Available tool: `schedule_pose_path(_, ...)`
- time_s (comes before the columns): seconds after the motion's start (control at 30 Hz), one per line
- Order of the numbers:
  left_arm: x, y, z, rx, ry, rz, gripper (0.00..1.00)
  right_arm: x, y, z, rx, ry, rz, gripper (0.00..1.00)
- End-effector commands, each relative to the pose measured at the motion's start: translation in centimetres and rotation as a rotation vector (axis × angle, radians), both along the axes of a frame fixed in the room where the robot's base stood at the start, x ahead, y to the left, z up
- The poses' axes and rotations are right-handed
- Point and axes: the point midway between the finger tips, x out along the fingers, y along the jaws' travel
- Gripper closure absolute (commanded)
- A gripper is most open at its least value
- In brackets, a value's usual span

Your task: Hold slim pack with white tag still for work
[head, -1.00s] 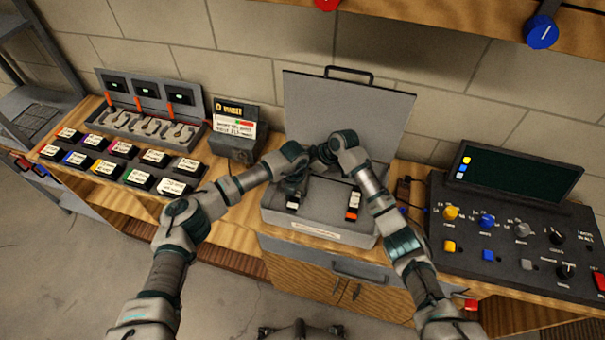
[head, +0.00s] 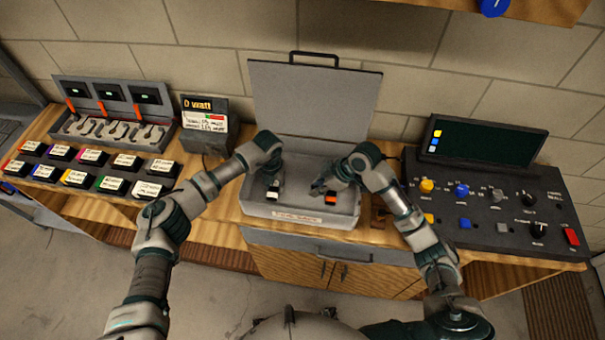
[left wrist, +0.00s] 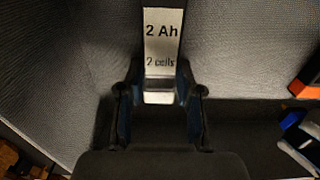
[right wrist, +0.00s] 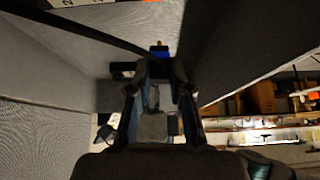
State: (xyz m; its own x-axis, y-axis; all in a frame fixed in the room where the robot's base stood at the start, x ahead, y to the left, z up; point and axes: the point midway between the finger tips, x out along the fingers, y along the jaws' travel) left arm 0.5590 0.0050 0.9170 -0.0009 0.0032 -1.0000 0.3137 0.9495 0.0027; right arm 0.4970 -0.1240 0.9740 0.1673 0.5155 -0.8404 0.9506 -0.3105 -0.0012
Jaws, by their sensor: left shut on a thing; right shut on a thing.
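The slim black pack with the white tag (head: 273,190) is in the left part of the open grey case (head: 300,222). In the left wrist view its tag (left wrist: 162,42) reads "2 Ah, 2 cells". My left gripper (head: 272,178) is shut on this pack; its fingers (left wrist: 160,105) lie on both sides of it. My right gripper (head: 318,187) is low inside the case, right of the left one, apart from it. In the right wrist view its fingers (right wrist: 160,100) are shut on a small grey piece (right wrist: 153,126); I cannot tell what it belongs to.
An orange-tagged pack (head: 331,197) sits in the case right of my right gripper's tip. The raised lid (head: 315,100) stands behind. Chargers (head: 115,125) and several labelled packs (head: 90,170) are left; a control panel (head: 490,215) is right.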

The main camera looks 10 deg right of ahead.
Motion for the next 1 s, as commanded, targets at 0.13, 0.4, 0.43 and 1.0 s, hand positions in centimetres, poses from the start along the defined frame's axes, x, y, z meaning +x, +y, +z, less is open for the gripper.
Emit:
schedule_pose_path(0.13, 0.0, 0.1, 0.0, -0.001, -0.001, 0.000, 1.00, -1.1, -0.7, 0.0, -0.001, 0.001, 0.001, 0.97)
schedule_pose_path(0.4, 0.0, 0.1, 0.0, -0.001, -0.001, 0.000, 1.00, -1.3, -0.8, 0.0, 0.000, 0.000, 0.001, 0.97)
schedule_pose_path(0.43, 0.0, 0.1, 0.0, -0.001, -0.001, 0.000, 1.00, -1.3, -0.8, 0.0, 0.000, 0.000, 0.001, 0.97)
schedule_pose_path(1.0, 0.1, 0.0, 1.4, -0.002, -0.003, -0.001, 0.36, -1.2, -0.8, 0.0, 0.001, 0.000, 0.001, 0.97)
